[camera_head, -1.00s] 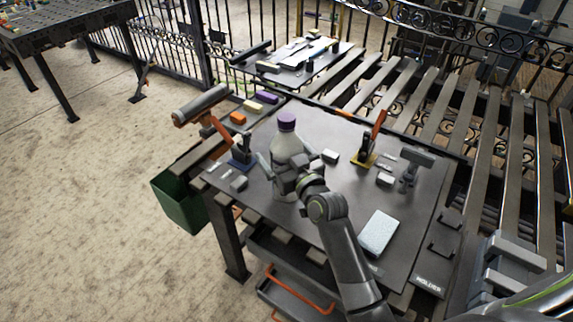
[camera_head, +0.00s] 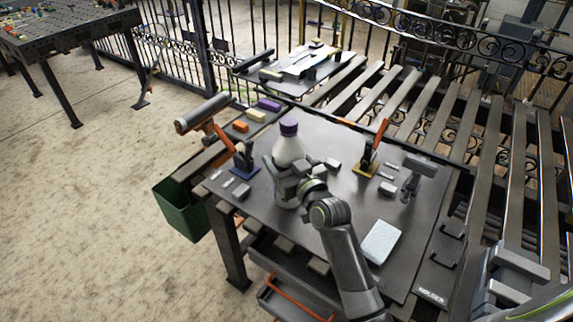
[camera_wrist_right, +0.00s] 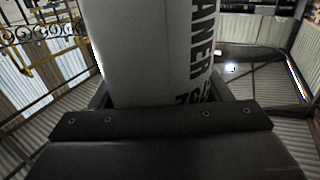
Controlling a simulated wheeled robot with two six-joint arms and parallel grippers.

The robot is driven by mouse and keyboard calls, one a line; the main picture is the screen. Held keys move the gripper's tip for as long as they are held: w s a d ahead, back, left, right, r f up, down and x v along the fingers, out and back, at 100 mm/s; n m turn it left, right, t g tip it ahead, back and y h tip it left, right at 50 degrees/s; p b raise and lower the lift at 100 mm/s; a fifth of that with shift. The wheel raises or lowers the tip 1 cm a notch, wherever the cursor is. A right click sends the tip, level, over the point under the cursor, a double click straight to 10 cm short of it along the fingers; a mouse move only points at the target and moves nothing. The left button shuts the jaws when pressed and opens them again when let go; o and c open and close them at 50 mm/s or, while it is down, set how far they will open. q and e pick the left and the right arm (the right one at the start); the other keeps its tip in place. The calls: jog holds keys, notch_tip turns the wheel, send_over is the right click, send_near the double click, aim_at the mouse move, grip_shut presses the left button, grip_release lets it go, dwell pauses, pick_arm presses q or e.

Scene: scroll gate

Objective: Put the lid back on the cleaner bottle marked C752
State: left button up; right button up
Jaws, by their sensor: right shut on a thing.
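In the right wrist view the bottle (camera_wrist_right: 150,50) fills the middle, held between the fingers, with part of a printed label, "...ANER", showing. The rest of the label is cut off or turned away, so the mark C752 cannot be read. My left gripper is not in view.
Small grey blocks and a light slab (camera_head: 381,241) lie on the table. A green bin (camera_head: 180,212) hangs at left.

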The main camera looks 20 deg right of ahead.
aim_at(286, 130)
notch_tip(286, 130, up, 9)
jog(key=shift+f, duration=0.1)
dwell(0.3)
jog(key=o, duration=0.6)
jog(key=c, duration=0.9)
jog(key=s+d+r+h, duration=0.1)
jog(key=s+r, duration=0.1)
jog(key=s, duration=0.1)
jog(key=s+r+m+h, duration=0.1)
jog(key=s+r, duration=0.1)
jog(key=s, duration=0.1)
jog(key=s+d+r+m+h, duration=0.1)
jog(key=s+r, duration=0.1)
jog(key=s, duration=0.1)
jog(key=shift+s+d+r, duration=0.25)
jog(key=shift+s+d, duration=0.1)
jog(key=shift+a+f, duration=0.1)
